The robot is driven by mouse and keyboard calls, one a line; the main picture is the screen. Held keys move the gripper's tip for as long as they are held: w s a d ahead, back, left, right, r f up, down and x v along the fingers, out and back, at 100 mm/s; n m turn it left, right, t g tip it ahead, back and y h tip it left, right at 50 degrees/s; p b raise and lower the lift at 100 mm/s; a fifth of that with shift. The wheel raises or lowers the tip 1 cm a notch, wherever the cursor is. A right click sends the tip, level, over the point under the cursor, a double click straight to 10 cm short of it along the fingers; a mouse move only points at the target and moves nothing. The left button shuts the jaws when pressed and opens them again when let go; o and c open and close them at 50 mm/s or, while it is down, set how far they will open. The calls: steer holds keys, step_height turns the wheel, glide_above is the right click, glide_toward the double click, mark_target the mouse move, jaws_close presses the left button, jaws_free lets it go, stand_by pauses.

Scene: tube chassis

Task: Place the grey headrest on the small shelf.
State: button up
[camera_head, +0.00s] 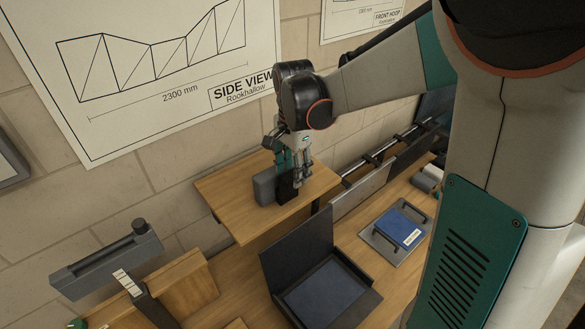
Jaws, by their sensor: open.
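The grey headrest (265,187) looks like a small block with rounded corners. It stands on the small wooden shelf (232,214), towards its right half. My gripper (289,178) is open, pointing down from above right at the headrest, with its fingers close beside it. A black part lies between the grey block and the fingers, and I cannot tell whether it belongs to the headrest or the gripper. The fingers partly hide the headrest's right side, so any contact there is unclear.
Below the shelf, an open black case (299,241) stands on the wooden bench. A blue book-like item (401,229) lies on a grey handled tray to the right. A grey bar (108,261) is at lower left. A brick wall with posters runs behind the shelf.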

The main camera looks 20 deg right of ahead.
steer(key=shift+r, duration=0.1)
step_height(320, 180, up, 11)
steer(key=s+a+f+n+t, duration=0.1)
steer(key=s+n+t, duration=0.2)
steer(key=s+n, duration=0.4)
steer(key=s+a+f+n+t, duration=0.1)
steer(key=s+f+n+t, duration=0.1)
steer(key=s+n+t, duration=0.2)
steer(key=s+n, duration=0.3)
steer(key=s, duration=0.4)
steer(key=shift+a+f, duration=0.2)
steer(key=shift+f, duration=0.1)
steer(key=shift+f, duration=0.1)
